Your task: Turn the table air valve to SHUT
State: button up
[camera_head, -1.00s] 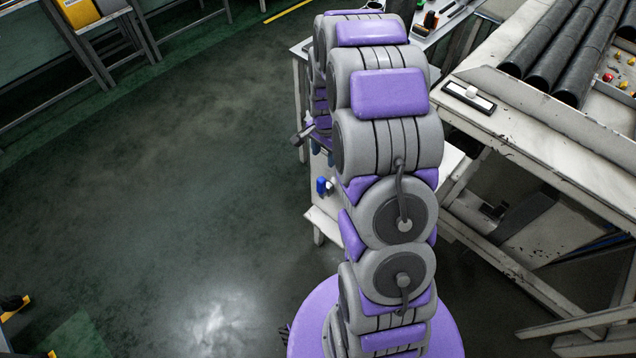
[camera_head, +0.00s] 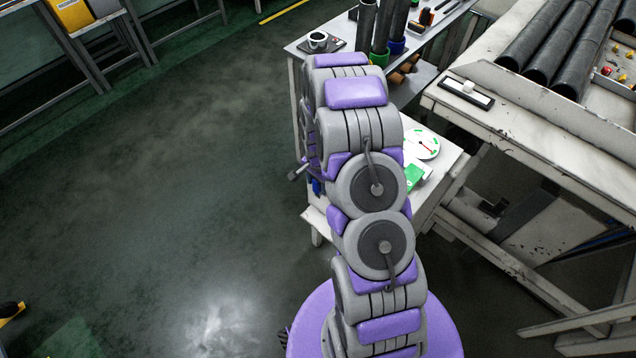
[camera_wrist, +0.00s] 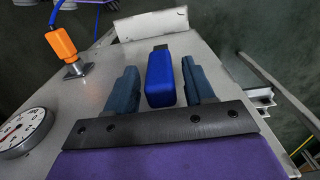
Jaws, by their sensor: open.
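In the wrist view a blue handle (camera_wrist: 160,78), which I take to be the lever of the table air valve, stands out from a grey panel. It has a dark end at the far side. My gripper (camera_wrist: 158,72) is open, with one dark blue finger on each side of the handle. A gap shows between the handle and each finger, so the fingers seem not to grip it. No SHUT or OPEN marking is readable. In the head view my arm covers most of this area; only a small bit of blue (camera_head: 316,187) shows at its left edge.
In the wrist view an orange connector (camera_wrist: 61,43) with a blue hose and a round gauge (camera_wrist: 22,132) are left of the fingers. In the head view a dial (camera_head: 424,145), dark rollers (camera_head: 560,45) and a white-framed bench (camera_head: 540,130) stand right; open floor (camera_head: 170,200) lies left.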

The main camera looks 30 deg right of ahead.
jog(key=shift+w+a+f, duration=0.1)
jog(key=shift+a+f, duration=0.05)
jog(key=shift+a, duration=0.1)
jog(key=shift+c, duration=0.5)
grip_shut()
